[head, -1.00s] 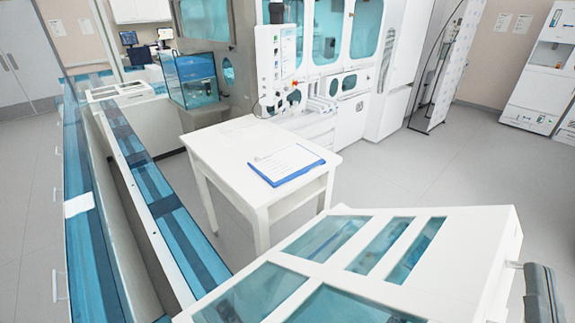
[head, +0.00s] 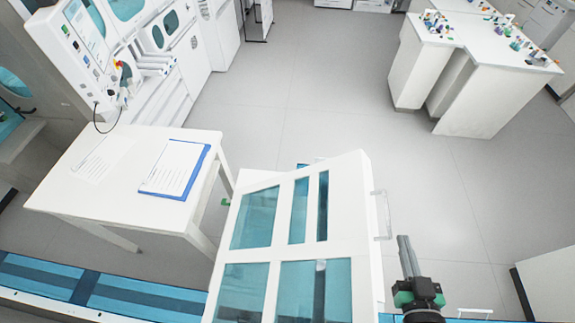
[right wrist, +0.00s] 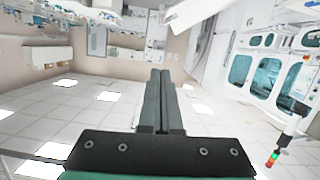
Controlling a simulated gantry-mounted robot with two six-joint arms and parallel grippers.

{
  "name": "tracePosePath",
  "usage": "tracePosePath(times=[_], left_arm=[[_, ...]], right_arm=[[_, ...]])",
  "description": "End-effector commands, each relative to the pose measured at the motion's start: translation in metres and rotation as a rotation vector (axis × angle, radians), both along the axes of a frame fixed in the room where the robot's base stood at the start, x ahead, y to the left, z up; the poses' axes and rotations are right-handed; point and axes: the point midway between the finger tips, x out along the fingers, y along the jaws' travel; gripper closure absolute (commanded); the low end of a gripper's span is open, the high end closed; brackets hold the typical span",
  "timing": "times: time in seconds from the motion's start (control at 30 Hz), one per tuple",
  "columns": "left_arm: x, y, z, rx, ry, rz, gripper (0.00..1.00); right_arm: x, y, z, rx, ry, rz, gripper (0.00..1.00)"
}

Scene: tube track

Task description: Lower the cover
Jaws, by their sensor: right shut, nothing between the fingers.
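The white cover (head: 341,235) with blue see-through windows stands raised and tilted in the lower middle of the head view. A pale handle (head: 388,215) sticks out from its right side. My right gripper (head: 403,240) is just right of the cover, below the handle and seemingly apart from it. Its dark fingers are shut together and empty; they also show in the right wrist view (right wrist: 160,75). What lies beneath the cover is mostly hidden. My left gripper is not seen.
A white table (head: 95,205) with a blue clipboard (head: 175,170) stands left of the cover. Blue-topped track (head: 140,298) runs along the bottom left. White benches with small colored items (head: 485,55) stand at the upper right. The grey floor (head: 320,90) between is clear.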

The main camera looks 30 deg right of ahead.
Motion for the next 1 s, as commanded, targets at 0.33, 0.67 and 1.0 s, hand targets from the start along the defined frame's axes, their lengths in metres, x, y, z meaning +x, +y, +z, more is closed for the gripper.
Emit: tracePosePath(times=[0.33,0.67,1.0], left_arm=[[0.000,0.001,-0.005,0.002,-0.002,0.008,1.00],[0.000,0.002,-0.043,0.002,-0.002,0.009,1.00],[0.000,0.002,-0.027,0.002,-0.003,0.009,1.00]], right_arm=[[0.004,-0.002,-0.004,0.003,0.000,-0.003,1.00],[0.044,-0.033,-0.019,-0.001,-0.011,-0.007,1.00],[0.079,-0.058,-0.050,0.002,0.006,0.002,1.00]])
